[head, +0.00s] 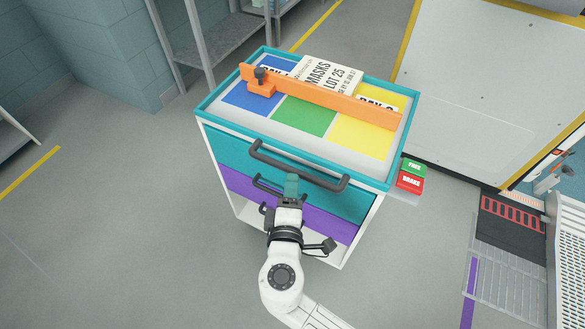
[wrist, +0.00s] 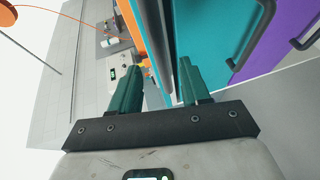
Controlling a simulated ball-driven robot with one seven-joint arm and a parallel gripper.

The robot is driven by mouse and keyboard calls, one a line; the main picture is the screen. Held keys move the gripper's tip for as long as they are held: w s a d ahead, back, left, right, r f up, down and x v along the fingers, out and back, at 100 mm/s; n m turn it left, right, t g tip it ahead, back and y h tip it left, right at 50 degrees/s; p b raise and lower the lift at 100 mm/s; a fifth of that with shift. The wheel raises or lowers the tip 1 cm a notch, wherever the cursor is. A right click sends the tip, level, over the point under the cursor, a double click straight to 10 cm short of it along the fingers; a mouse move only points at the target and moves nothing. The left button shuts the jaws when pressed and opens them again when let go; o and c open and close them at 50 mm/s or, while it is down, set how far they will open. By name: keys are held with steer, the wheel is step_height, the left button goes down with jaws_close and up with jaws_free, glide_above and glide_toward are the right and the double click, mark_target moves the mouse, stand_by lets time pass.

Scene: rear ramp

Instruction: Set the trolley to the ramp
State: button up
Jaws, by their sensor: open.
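The trolley (head: 222,175) stands upright in the middle of the head view, white-framed with teal and purple drawers. A dark push handle (head: 300,167) runs along its near top side. My gripper (head: 291,180) is at this handle, jaws open. In the wrist view the two green fingers (wrist: 158,88) stand apart, with the dark handle bar (wrist: 153,30) appearing between them; contact cannot be told. A pale panel with yellow edges (head: 480,75), perhaps the ramp, lies beyond the trolley at the right. Green FREE (head: 413,168) and red BRAKE (head: 410,182) pedals show at the trolley's right side.
On the trolley top are blue, green and yellow areas, an orange bar (head: 335,102) and a MASKS box (head: 325,75). Metal shelving (head: 215,45) stands behind. A grating (head: 510,270) and a red-black strip (head: 512,222) lie at right. Floor at left is clear.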

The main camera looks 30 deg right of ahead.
mark_target(294, 171)
steer(key=x, duration=0.6)
steer(key=shift+w+d+f, duration=0.15)
steer(key=shift+w+d, duration=0.1)
steer(key=shift+d, duration=0.05)
steer(key=shift+c, duration=0.2)
jaws_close()
